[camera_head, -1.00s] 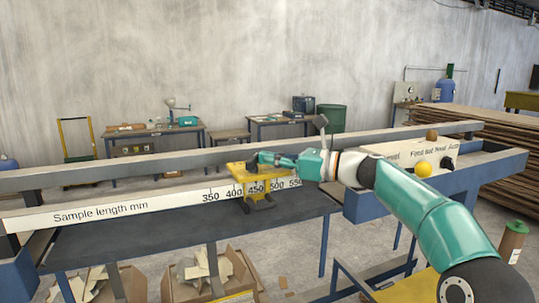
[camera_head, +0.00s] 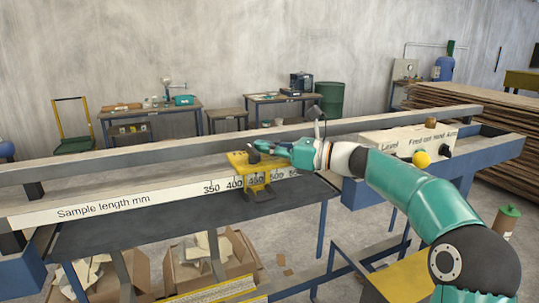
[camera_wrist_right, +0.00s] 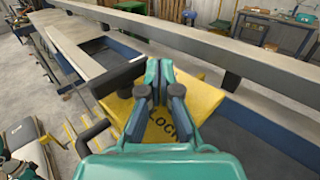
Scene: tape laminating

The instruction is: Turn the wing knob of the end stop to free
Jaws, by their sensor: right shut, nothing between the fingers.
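The yellow end stop (camera_head: 238,158) sits on the rail by the length scale, around the 450 mark. Its dark wing knob (camera_head: 254,154) stands on top. In the right wrist view the wing knob (camera_wrist_right: 118,77) is a dark bar above the yellow plate (camera_wrist_right: 203,97), which bears the word LOCK. My right gripper (camera_head: 268,149) reaches in from the right, just beside the knob. In the wrist view its fingers (camera_wrist_right: 160,80) are together and empty, with the knob close on their left. I cannot tell whether they touch. My left gripper is out of view.
A sample length scale (camera_head: 100,205) runs along the front rail. A control box (camera_head: 400,145) with a yellow button (camera_head: 422,159) stands on the bench to the right. A long grey beam (camera_head: 130,165) runs behind the stop. The dark bench top (camera_head: 150,228) is clear.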

